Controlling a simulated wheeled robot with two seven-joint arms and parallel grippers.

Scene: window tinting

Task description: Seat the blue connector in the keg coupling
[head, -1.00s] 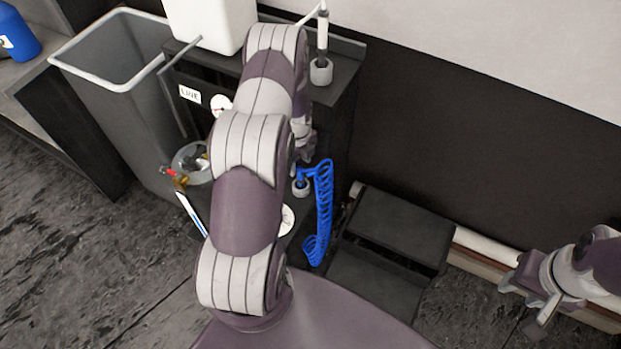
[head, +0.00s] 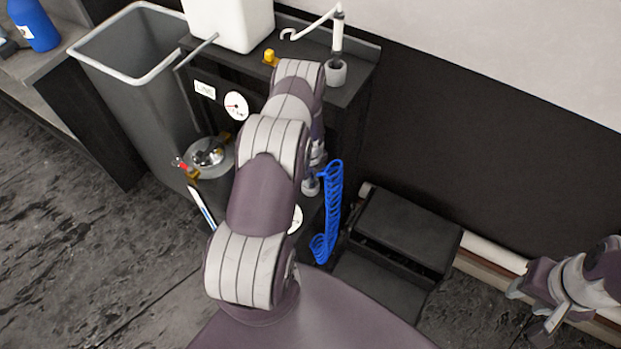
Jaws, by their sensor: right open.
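A blue coiled hose (head: 327,215) hangs at the right side of the dark cart. Its upper end meets a small grey holder (head: 311,188); the blue connector cannot be made out clearly there. A silver keg top (head: 213,155) with a brass and red-handled fitting (head: 188,170) stands at the cart's left; I cannot tell exactly which part is the coupling. My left arm reaches over the cart's middle, and my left gripper (head: 317,152) is mostly hidden behind it, just above the hose's upper end. My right gripper (head: 536,301) is open and empty at the lower right, away from the cart.
A grey bin (head: 125,60) stands left of the cart. A white container (head: 232,20), a yellow fitting (head: 270,57) and a white wand in a grey cup (head: 337,72) are on the cart top. A pressure gauge (head: 236,105) is on its front. A black step (head: 405,232) stands to the right.

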